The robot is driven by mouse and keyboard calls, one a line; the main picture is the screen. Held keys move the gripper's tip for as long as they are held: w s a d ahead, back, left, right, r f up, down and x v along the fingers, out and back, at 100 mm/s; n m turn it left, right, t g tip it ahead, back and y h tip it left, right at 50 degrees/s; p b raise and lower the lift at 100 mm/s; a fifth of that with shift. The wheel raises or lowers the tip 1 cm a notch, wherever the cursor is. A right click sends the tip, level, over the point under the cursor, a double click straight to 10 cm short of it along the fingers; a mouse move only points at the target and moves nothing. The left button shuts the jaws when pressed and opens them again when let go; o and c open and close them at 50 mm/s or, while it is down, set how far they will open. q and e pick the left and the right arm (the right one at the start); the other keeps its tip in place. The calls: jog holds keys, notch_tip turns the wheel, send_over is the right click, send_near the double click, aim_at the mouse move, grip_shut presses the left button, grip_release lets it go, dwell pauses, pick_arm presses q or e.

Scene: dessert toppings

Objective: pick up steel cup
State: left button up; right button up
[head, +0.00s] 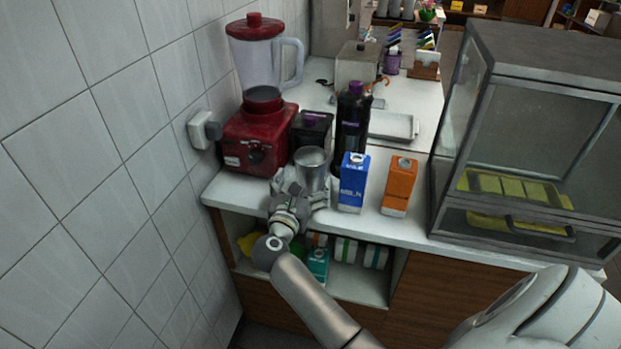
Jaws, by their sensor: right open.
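The steel cup (312,160) is a grey, open-topped cup standing upright near the front left edge of the white counter. My right gripper (304,184) reaches in from the front, in front of the cup. Its fingers are open, one to the left of the cup and one low at its right side. The fingers partly hide the lower part of the cup, and I cannot tell whether they touch it. My left gripper is not in view.
A blue milk carton (353,184) stands close right of the cup, with an orange carton (399,187) beyond. Behind are a dark bottle (352,120), a black container (311,132) and a red blender (255,138). A glass display case (532,150) stands right; a tiled wall is left.

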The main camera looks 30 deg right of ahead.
jog(key=x, duration=0.1)
jog(key=p+x, duration=0.1)
jog(key=x, duration=0.3)
jog(key=shift+s+d+f, duration=0.15)
jog(key=shift+s+f, duration=0.05)
jog(key=shift+f, duration=0.15)
jog(key=c, duration=1.4)
jog(key=shift+r, duration=0.1)
jog(key=shift+c, duration=0.4)
